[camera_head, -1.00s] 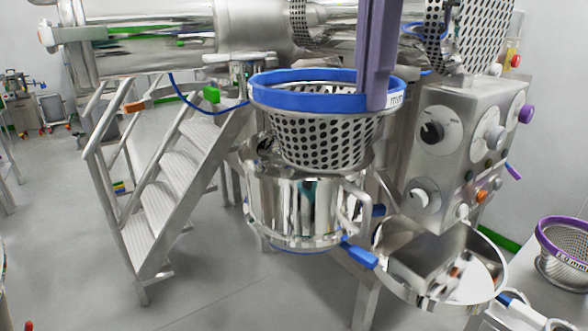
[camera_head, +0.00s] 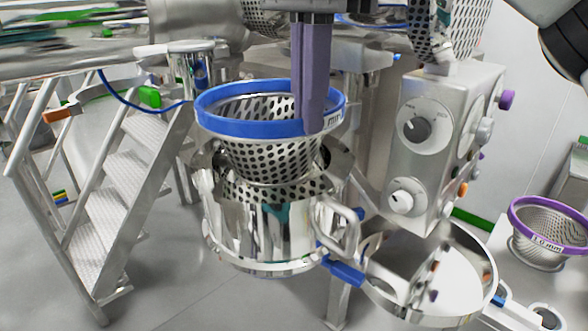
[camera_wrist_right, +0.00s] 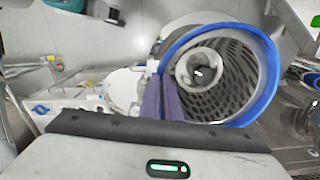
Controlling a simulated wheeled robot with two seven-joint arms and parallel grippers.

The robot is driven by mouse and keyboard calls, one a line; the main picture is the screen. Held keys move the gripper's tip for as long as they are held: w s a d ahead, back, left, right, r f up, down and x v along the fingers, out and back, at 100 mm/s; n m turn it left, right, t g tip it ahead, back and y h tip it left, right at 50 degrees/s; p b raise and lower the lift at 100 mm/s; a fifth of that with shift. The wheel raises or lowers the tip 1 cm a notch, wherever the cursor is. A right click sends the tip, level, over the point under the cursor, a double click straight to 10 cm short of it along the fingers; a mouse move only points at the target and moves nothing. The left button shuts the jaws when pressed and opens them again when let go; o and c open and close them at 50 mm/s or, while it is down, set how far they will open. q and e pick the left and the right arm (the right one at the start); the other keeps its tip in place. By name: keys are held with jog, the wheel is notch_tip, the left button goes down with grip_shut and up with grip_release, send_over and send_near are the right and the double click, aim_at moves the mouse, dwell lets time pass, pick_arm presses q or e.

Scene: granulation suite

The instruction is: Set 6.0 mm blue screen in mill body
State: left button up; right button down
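The blue-rimmed conical perforated screen (camera_head: 225,126) is upright in the head view, its printed label partly hidden, only "mm" readable. My right gripper (camera_head: 312,128) is shut on its rim at the right side. The wrist view shows the blue rim (camera_wrist_right: 272,62) beside the fingers (camera_wrist_right: 160,98). The shiny steel mill body (camera_head: 240,238) is directly below the screen. The cone's lower end overlaps the body's open mouth; I cannot tell how far inside it is. The rim stands well above the mouth. My left gripper is not in view.
A round steel ring-shaped cover (camera_head: 480,290) hangs open at the body's right, by a blue handle (camera_head: 345,273). A control box (camera_head: 440,150) with knobs stands behind right. A purple-rimmed 1.0 mm screen (camera_head: 552,240) sits far right. Steps (camera_head: 115,200) stand left.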

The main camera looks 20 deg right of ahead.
aim_at(307, 155)
notch_tip(307, 155, down, 3)
jog(key=shift+r, duration=0.1)
jog(key=shift+f, duration=1.95)
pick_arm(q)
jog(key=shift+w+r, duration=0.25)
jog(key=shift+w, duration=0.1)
pick_arm(e)
jog(key=c, duration=2)
grip_release()
jog(key=shift+f, duration=0.1)
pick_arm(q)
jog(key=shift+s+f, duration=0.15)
